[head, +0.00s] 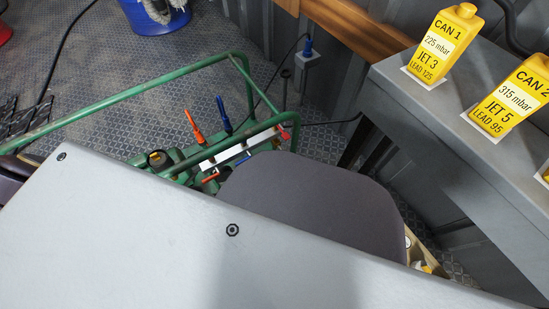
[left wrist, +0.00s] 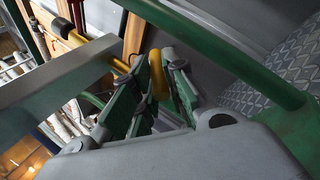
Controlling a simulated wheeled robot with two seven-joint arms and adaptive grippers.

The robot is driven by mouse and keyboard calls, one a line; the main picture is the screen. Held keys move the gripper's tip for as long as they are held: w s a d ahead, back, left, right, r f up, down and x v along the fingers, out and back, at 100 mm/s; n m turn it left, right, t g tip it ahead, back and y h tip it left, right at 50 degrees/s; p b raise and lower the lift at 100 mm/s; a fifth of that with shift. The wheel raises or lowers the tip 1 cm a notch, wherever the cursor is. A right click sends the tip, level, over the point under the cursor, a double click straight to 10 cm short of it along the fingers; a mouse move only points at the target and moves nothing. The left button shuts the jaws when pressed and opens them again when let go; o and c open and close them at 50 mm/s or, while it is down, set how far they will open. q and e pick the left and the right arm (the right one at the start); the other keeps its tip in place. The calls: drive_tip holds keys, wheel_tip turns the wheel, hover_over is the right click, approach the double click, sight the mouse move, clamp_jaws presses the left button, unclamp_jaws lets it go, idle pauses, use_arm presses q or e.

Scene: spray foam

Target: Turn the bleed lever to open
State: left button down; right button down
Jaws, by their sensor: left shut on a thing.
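My left gripper (left wrist: 158,82) is in the left wrist view, its green-and-dark fingers closed around a yellow, rod-like piece (left wrist: 157,70). I cannot tell for certain whether this piece is the bleed lever. In the head view a green machine (head: 185,165) carries an orange lever (head: 194,127), a blue lever (head: 223,115), a red handle (head: 284,132) and a lower orange-red handle (head: 210,178). Nothing visible there marks one as the bleed lever. My own large grey arm parts cover the machine's near side and hide my left gripper. My right gripper is out of view.
A green tube frame (head: 140,95) surrounds the machine; a green bar (left wrist: 220,50) crosses above my left gripper. A grey bench (head: 450,120) at the right holds yellow cans CAN 1 (head: 447,45) and CAN 2 (head: 512,97). A blue bucket (head: 150,15) stands at the back.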

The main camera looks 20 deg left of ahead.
use_arm(q)
drive_tip(key=c, duration=1.5)
unclamp_jaws()
drive_tip(key=shift+o, duration=0.2)
drive_tip(key=shift+s, duration=0.1)
drive_tip(key=v, duration=0.7)
drive_tip(key=shift+s+a+f, duration=0.1)
